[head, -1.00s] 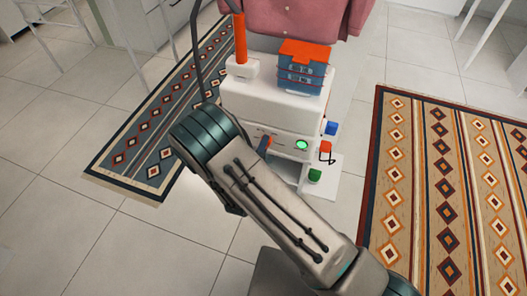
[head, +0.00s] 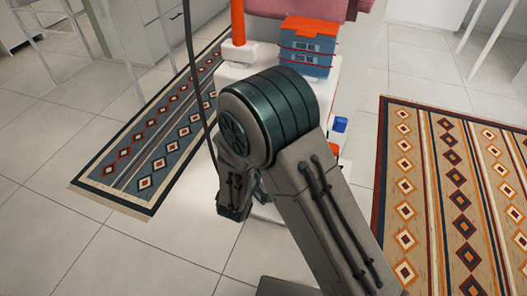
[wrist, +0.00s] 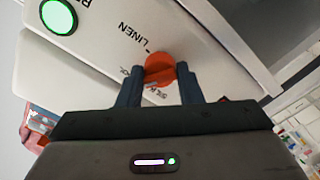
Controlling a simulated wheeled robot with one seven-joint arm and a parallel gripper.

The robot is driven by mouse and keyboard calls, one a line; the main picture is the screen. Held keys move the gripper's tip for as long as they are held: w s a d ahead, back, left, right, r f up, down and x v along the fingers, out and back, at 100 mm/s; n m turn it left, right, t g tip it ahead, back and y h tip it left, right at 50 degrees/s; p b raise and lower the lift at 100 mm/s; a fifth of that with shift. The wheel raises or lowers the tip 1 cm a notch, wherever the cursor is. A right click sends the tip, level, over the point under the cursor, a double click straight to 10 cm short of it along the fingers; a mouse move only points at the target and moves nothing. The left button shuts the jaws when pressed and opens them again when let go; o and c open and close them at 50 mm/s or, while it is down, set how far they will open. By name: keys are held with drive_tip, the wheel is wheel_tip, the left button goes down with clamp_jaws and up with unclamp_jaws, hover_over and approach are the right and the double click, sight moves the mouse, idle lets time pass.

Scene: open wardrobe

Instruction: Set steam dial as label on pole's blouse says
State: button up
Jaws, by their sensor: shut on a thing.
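In the wrist view, my gripper (wrist: 159,78) has its two dark fingers closed on the sides of an orange-red steam dial (wrist: 158,62) on a white panel (wrist: 90,60). The word LINEN and a tick mark are printed beside the dial. Another printed word is partly hidden by the fingers, and I cannot read it fully. In the head view, my arm covers the dial and most of the front of the white steamer (head: 232,72). The pink blouse (head: 300,8) shows only its lower edge at the top, and no label on it is readable.
A green lit button (wrist: 58,16) is on the panel. A blue box with an orange lid (head: 306,50) stands on the steamer beside an orange post (head: 238,22). Patterned rugs lie left (head: 150,150) and right (head: 440,190). Tiled floor is clear at the front left.

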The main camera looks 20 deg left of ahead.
drive_tip(key=shift+m+b, duration=0.4)
drive_tip(key=o, duration=0.9)
drive_tip(key=shift+o, duration=0.2)
drive_tip(key=shift+s, duration=0.1)
drive_tip(key=s+a, duration=0.1)
drive_tip(key=s, duration=1.2)
drive_tip(key=shift+s+p, duration=0.35)
drive_tip(key=shift+p, duration=0.05)
